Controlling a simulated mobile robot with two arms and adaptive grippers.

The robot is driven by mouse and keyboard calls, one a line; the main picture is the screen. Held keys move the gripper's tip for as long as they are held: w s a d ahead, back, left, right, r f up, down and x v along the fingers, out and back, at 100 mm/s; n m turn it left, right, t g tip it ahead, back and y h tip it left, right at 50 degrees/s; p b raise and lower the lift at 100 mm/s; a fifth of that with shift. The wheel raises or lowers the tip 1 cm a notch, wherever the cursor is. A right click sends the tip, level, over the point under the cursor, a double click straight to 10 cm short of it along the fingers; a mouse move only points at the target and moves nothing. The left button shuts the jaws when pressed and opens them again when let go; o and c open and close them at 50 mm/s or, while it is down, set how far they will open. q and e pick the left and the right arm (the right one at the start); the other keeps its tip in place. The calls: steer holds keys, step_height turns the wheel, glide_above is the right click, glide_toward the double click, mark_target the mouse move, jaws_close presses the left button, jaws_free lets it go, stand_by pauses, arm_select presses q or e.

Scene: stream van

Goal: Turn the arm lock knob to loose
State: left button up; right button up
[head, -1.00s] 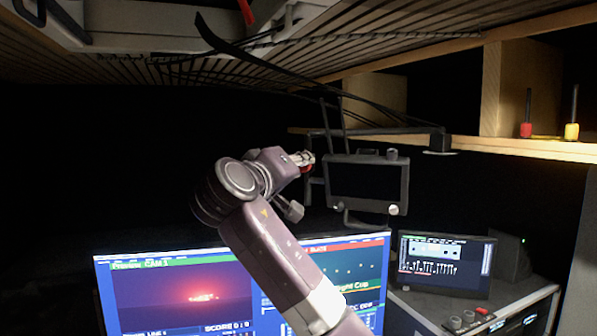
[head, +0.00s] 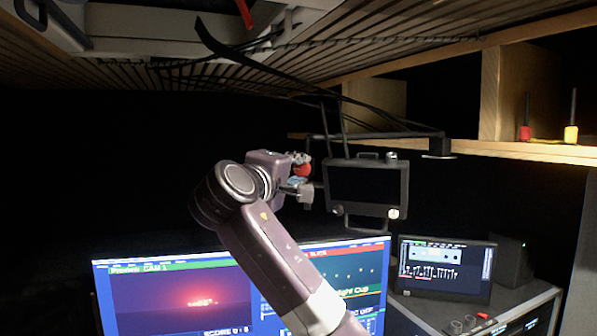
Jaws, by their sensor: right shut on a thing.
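The small red arm lock knob (head: 304,169) sits on the left side of the monitor's mount. My right gripper (head: 302,176) has reached it from the left, with one finger above and one below. It is shut on the knob, whose body is partly hidden by the fingers. Its pointer or marking is too small to read. The dark small monitor (head: 366,184) hangs to the right of the gripper on a black arm (head: 385,134). My left gripper is not in view.
A wide screen (head: 180,295) stands below my right arm. A mixer screen (head: 446,268) stands on a rack at the lower right. A wooden shelf (head: 520,149) holds red and yellow items. Dark cables hang above; the left is dark.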

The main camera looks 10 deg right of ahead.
stand_by(0.3)
steer(key=o, duration=0.9)
steer(key=shift+a, duration=0.1)
steer(key=v, duration=1.2)
